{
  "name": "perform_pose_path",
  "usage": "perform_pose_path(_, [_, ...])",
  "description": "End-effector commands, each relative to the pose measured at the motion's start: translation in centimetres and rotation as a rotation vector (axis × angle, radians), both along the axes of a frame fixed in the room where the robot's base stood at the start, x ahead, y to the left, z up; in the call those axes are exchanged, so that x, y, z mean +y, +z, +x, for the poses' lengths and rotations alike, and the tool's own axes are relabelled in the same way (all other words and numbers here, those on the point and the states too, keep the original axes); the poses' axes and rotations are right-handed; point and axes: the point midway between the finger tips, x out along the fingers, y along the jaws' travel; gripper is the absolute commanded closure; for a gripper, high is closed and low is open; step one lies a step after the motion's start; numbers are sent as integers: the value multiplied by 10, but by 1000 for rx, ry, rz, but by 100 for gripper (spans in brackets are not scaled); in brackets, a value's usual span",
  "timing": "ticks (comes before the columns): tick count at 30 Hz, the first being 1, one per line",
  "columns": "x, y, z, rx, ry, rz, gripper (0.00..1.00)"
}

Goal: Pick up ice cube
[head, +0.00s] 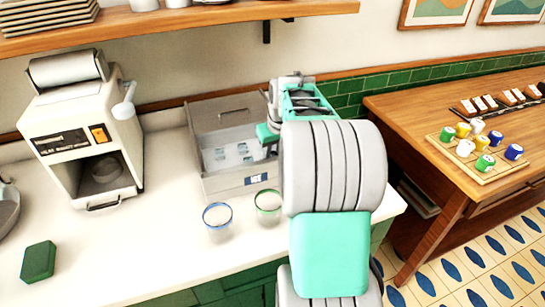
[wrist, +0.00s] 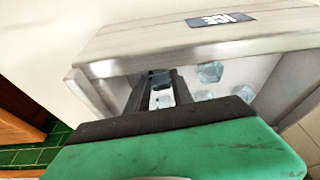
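Several pale, clear ice cubes (head: 243,148) lie in the open steel ice bin (head: 208,131); some also show in the wrist view (wrist: 210,72). My gripper (wrist: 160,76) reaches over the bin's edge, its two dark fingers apart and pointing into the bin. One bluish cube shows between the fingers near their tips, with another patch of ice lower between them. I cannot tell whether the fingers touch a cube. In the head view my arm and gripper body cover the bin's right side and hide the fingertips.
A blue-rimmed glass (head: 217,217) and a green-rimmed glass (head: 268,203) stand in front of the bin. A cream machine (head: 70,110) stands at the left, with a green block (head: 38,261) before it. A wooden shelf (head: 180,27) hangs above. The front counter is mostly clear.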

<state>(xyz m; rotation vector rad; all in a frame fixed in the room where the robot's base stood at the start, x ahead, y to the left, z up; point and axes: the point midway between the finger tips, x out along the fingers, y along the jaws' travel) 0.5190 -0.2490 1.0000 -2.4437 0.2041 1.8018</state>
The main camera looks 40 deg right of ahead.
Motion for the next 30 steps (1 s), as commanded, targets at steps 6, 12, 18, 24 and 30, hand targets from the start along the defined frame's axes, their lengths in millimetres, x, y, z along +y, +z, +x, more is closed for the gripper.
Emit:
perform_pose_path(6, [0, 0, 0, 0, 0, 0, 91])
perform_pose_path(12, [0, 0, 0, 0, 0, 0, 100])
perform_pose_path(18, [0, 0, 0, 0, 0, 0, 100])
perform_pose_path(24, [0, 6, 0, -2, 0, -1, 100])
perform_pose_path(30, [-1, 35, -1, -4, -1, -3, 100])
